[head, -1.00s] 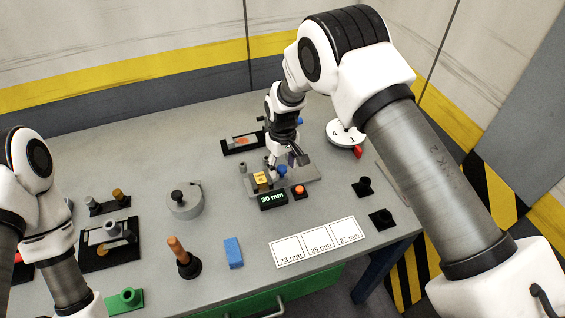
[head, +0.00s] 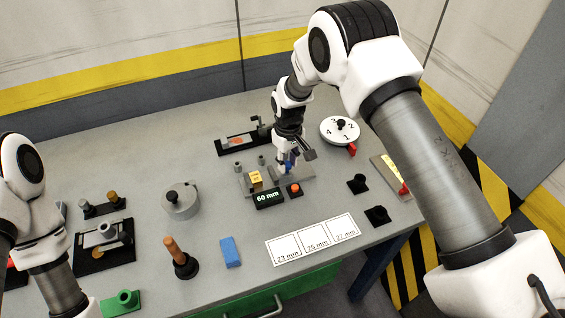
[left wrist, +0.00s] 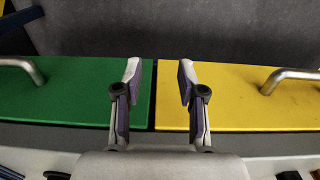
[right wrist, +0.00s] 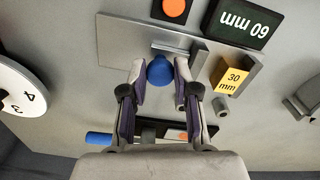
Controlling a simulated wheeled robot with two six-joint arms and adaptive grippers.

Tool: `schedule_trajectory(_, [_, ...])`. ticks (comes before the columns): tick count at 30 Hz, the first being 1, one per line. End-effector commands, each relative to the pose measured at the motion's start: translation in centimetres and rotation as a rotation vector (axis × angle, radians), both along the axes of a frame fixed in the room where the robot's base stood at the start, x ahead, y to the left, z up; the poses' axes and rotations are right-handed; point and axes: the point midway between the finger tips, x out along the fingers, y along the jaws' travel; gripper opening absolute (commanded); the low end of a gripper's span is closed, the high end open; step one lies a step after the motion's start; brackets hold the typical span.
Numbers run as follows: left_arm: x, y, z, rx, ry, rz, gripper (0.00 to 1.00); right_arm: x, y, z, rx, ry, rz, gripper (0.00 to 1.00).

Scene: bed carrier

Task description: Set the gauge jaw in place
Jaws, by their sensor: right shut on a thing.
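The gauge has a grey base plate (head: 303,174), a yellow 30 mm block (head: 256,178) and a display (head: 268,198) reading 60 mm. The right wrist view shows this block (right wrist: 231,77) beside the blue knob. The gauge jaw's blue knob (right wrist: 160,70) sits over the plate (right wrist: 120,42). My right gripper (right wrist: 158,76) is shut on this knob; in the head view the gripper (head: 294,160) partly hides it. The jaw's underside contact with the plate is hard to see. My left gripper (left wrist: 158,75) is open and empty above green and yellow drawer fronts.
An orange button (head: 294,189) stands in front of the gauge. A numbered dial (head: 340,128) is behind right, a black tray (head: 242,143) behind left.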

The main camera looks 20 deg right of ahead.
Motion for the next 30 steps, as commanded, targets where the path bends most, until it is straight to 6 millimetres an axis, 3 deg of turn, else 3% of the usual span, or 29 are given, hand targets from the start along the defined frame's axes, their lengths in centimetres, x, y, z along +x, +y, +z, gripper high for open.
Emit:
schedule_trajectory(2, [0.0,0.0,0.0,0.000,0.000,0.000,0.40,0.0,-0.1,0.0,-0.001,-0.001,0.000,0.00])
schedule_trajectory(3, [0.0,0.0,0.0,0.000,0.000,0.000,0.40,0.1,-0.1,0.0,-0.001,-0.001,0.000,0.40])
schedule_trajectory(4, [0.0,0.0,0.0,0.000,0.000,0.000,0.40,0.1,-0.1,0.0,-0.001,-0.001,-0.001,0.51])
schedule_trajectory(5, [0.0,0.0,0.0,0.000,0.000,0.000,0.40,0.1,0.0,0.0,0.000,-0.001,-0.001,0.55])
schedule_trajectory(13, [0.0,0.0,0.0,0.000,0.000,0.000,0.40,0.1,0.0,0.1,0.000,-0.001,-0.001,0.55])
schedule_trajectory(17, [0.0,0.0,0.0,0.000,0.000,0.000,0.40,0.1,0.0,1.1,0.000,-0.003,-0.001,0.55])
schedule_trajectory(30, [0.0,0.0,0.0,0.000,0.000,0.000,0.40,0.2,-0.3,10.9,0.002,-0.003,-0.002,0.55])
